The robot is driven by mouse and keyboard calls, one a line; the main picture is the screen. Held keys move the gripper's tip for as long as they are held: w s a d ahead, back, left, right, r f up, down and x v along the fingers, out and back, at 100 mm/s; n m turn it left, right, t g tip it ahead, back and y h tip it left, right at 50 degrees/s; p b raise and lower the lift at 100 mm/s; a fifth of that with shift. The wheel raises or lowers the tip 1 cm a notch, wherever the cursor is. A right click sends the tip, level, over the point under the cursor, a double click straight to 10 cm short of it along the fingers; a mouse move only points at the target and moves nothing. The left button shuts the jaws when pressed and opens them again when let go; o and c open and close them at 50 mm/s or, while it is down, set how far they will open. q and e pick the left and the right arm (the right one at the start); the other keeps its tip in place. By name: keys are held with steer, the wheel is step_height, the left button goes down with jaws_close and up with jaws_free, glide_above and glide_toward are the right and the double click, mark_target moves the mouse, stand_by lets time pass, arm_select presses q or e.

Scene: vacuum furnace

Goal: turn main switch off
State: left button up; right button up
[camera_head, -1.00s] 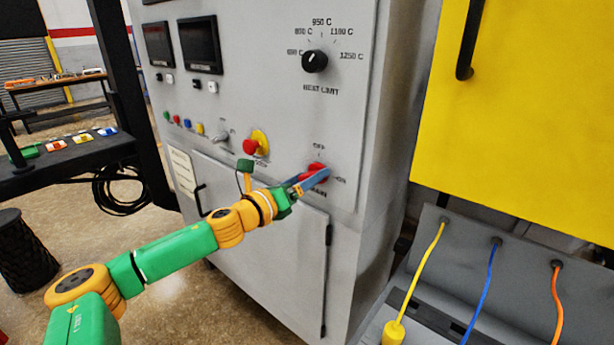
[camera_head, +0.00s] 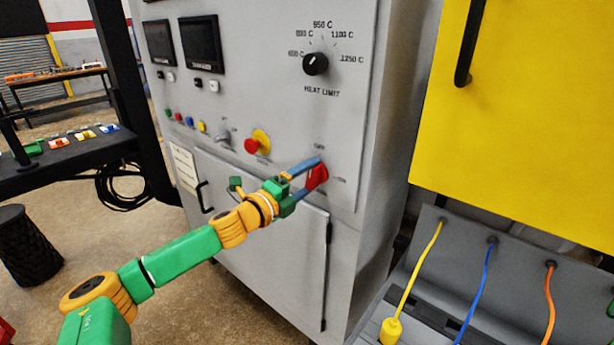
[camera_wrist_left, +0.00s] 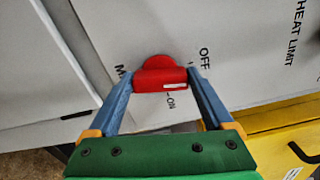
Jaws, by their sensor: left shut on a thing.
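The main switch (camera_head: 319,176) is a red rotary handle low on the grey furnace panel. In the head view its handle stands steep and tilted, between upright and level. In the left wrist view the red handle (camera_wrist_left: 160,78) has a white mark near one end, with the OFF label beyond that end and the ON label beside it. My left gripper (camera_head: 313,178) is shut on the handle, with one blue finger at each end of it. The fingers hide part of the labels in the head view. My right gripper is not in view.
A red button on a yellow plate (camera_head: 257,142) sits just up and left of the switch. The heat limit knob (camera_head: 315,63) is above. A yellow cabinet (camera_head: 520,110) and a grey unit with yellow, blue and orange cables (camera_head: 487,285) stand at right.

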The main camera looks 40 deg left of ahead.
arm_select(q)
steer(key=shift+n, duration=1)
steer(key=o, duration=1.1)
steer(key=shift+o, duration=0.2)
steer(key=shift+a, duration=0.1)
steer(key=shift+s+f, duration=0.1)
steer(key=shift+f, duration=0.05)
